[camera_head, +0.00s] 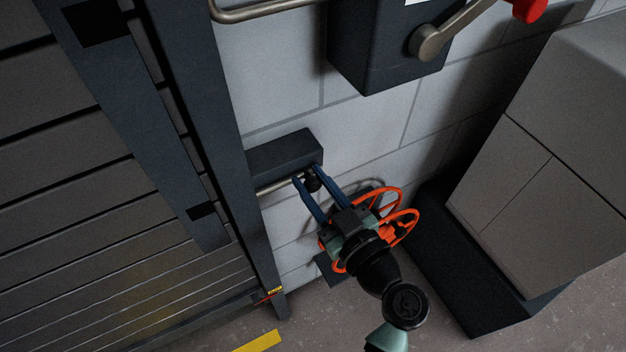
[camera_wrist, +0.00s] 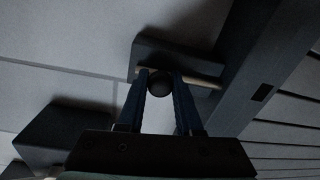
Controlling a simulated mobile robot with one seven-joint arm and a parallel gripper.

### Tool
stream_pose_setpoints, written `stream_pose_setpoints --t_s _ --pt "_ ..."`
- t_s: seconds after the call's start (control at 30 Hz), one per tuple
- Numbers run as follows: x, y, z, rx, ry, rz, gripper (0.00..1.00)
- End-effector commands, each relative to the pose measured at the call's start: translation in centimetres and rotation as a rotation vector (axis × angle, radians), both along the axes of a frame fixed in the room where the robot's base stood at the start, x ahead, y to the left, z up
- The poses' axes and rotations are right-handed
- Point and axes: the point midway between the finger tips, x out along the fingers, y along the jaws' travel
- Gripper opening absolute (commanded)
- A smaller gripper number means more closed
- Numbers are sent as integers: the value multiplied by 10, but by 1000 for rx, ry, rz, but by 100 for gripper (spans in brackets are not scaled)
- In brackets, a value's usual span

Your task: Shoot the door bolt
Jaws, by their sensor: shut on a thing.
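The door bolt's dark housing (camera_head: 285,153) is fixed to the block wall beside a dark post. Its metal rod (camera_head: 277,185) runs along the housing's lower side toward the post; it also shows in the wrist view (camera_wrist: 205,81). The rod's far end meets the post's edge in view, and I cannot tell whether it enters. My gripper (camera_head: 308,175) has blue fingers shut on the dark round bolt knob (camera_wrist: 160,85), one finger on each side. The slatted door (camera_head: 70,180) is left of the post, with a black slot (camera_head: 202,211) in its upright.
A dark box with a lever (camera_head: 440,38) and red knob is on the wall above. An orange wheel (camera_head: 402,225) is close behind my gripper. A grey cabinet (camera_head: 550,170) on a dark base stands at right. A yellow strip (camera_head: 258,341) marks the floor.

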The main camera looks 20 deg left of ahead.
Motion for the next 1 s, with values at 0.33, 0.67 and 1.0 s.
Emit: stream_pose_setpoints --t_s 0.33,0.67,1.0 --pt "-30 23 -3 -1 2 2 0" --pt "-37 28 -1 0 3 6 0" --pt "-36 28 -1 0 2 3 64"
